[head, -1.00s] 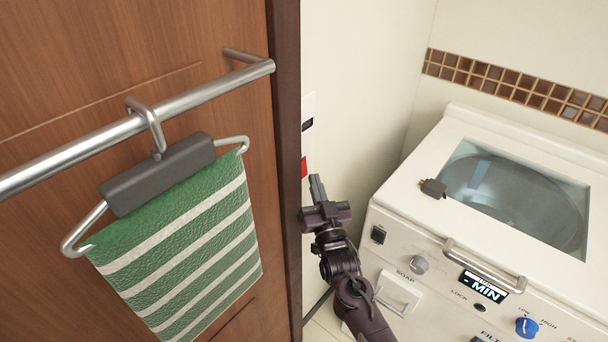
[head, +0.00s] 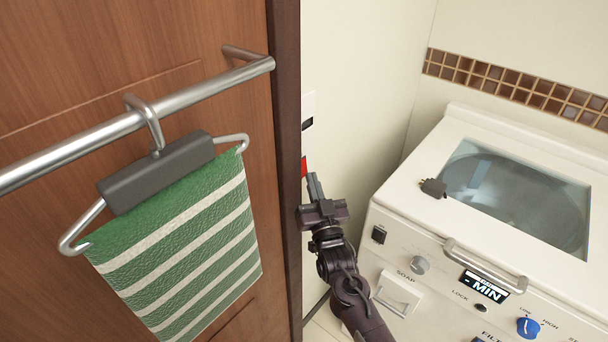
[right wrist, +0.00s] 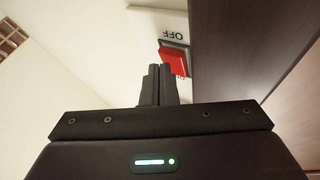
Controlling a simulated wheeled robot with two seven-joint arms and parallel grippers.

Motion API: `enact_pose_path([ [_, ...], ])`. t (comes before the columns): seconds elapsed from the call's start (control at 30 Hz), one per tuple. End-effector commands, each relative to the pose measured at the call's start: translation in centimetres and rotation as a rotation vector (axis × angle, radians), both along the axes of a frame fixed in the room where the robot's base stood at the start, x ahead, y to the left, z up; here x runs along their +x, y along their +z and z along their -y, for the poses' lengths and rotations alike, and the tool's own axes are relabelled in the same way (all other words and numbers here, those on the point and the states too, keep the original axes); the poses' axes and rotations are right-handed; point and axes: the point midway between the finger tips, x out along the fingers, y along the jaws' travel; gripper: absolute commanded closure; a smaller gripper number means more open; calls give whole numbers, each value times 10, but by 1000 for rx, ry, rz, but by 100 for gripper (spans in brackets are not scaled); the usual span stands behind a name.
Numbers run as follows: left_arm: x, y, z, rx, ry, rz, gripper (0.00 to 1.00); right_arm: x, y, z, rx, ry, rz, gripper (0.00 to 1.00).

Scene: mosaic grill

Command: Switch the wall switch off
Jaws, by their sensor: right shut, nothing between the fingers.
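The wall switch is a red rocker (right wrist: 173,61) in a pale plate (right wrist: 160,27) marked "OFF", which appears upside down in the right wrist view. In the head view only a sliver of the red switch (head: 304,167) shows past the dark door frame. My right gripper (head: 315,186) is shut and empty, with its fingertips just below the red rocker. In the right wrist view the shut fingers (right wrist: 157,72) reach up beside the rocker's lower left part. Whether they touch it I cannot tell. My left gripper is not in view.
A brown door (head: 60,60) with a steel rail (head: 200,93) and a green striped towel (head: 185,250) on a hanger fills the left. A white washing machine (head: 400,225) stands at the right, with a small dark plug (head: 433,188) on top. Bare wall lies between them.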

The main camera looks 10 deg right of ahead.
Motion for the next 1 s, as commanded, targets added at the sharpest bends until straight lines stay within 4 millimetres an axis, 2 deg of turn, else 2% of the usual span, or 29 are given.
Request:
enact_pose_path([
  [1.0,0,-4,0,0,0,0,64,5,-1,-4,0,0,0,100],
])
